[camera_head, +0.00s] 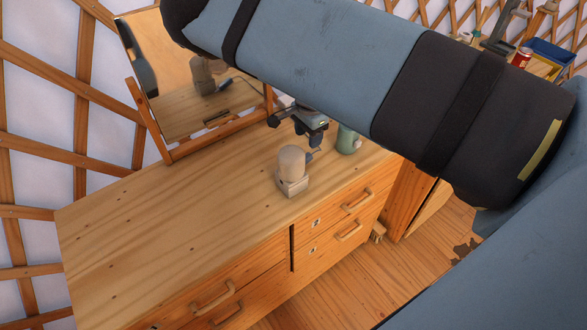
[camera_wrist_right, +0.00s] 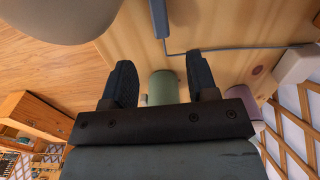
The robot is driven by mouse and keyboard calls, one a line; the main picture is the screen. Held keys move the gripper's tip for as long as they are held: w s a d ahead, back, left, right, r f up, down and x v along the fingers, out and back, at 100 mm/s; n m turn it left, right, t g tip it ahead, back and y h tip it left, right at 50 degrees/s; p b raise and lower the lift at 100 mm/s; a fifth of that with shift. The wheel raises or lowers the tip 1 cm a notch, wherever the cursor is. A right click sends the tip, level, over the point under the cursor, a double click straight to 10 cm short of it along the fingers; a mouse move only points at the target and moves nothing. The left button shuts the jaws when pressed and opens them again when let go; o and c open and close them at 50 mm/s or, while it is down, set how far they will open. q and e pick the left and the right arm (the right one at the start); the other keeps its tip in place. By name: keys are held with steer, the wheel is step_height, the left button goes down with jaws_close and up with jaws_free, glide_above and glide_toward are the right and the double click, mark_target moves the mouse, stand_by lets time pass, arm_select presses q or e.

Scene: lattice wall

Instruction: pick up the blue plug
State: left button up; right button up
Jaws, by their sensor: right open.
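The blue plug (camera_head: 309,156) is a small blue piece beside the beige, round-topped device (camera_head: 292,165) on the wooden dresser. In the right wrist view the blue plug (camera_wrist_right: 158,18) shows at the top edge, partly cut off, with a thin grey cable near it. My right gripper (camera_head: 300,127) is above the dresser top, behind the device, partly hidden by my arm. In the wrist view the right gripper (camera_wrist_right: 160,65) has its fingers apart, with no object held; the plug lies beyond the fingertips. My left gripper is not in view.
A green container (camera_head: 347,140) stands close to my right gripper and shows behind the fingers in the wrist view. A framed mirror (camera_head: 180,100) stands at the dresser's back. The dresser top (camera_head: 170,215) is clear at left. A purple object (camera_wrist_right: 246,98) is right of the fingers.

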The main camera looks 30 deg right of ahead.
mark_target(307, 156)
steer(key=f, duration=0.2)
steer(key=shift+w+f, duration=0.2)
steer(key=shift+f, duration=0.1)
steer(key=shift+s+f, duration=0.15)
steer(key=shift+f, duration=0.3)
step_height(307, 156, down, 5)
steer(key=shift+r+p, duration=0.15)
steer(key=shift+p, duration=0.2)
steer(key=shift+r, duration=0.1)
jaws_close()
